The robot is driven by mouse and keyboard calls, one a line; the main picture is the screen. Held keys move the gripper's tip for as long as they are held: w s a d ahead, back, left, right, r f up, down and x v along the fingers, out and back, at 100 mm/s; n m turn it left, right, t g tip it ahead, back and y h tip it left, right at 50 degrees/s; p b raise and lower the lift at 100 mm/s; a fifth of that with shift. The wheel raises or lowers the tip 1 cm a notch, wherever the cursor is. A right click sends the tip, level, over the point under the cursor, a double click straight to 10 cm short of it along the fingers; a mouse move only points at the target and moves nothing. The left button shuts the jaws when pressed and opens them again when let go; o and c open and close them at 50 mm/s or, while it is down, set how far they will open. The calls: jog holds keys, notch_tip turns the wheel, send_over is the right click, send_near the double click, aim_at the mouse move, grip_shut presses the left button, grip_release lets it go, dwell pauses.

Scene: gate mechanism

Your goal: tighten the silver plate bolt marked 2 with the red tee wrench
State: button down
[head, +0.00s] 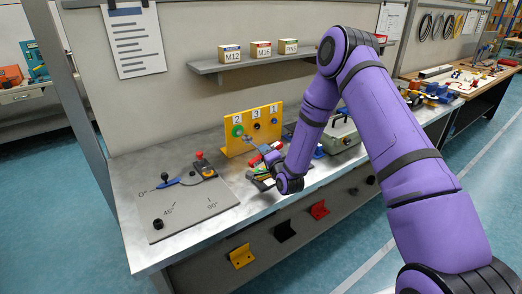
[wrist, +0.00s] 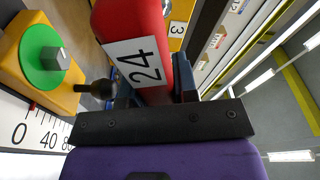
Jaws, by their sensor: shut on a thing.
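The yellow plate (head: 252,145) stands upright at the back of the bench, with labels 2, 3 and 1 along its top. The bolt marked 2 (head: 237,130) has a green ring around it. In the wrist view the silver hex bolt head (wrist: 57,58) sticks out of the green disc (wrist: 40,50). My gripper (wrist: 155,92) is shut on the red tee wrench (wrist: 135,25), whose red body carries a "24" label. A dark rounded end (wrist: 100,89) shows beside it, apart from the bolt; whether it belongs to the wrench is unclear.
A white scale (wrist: 35,125) shows below the green disc. A shelf (head: 270,60) with small boxes is above. A grey-green case (head: 340,138) stands right.

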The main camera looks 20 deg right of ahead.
jog(key=shift+s+d, duration=0.1)
jog(key=shift+s, duration=0.25)
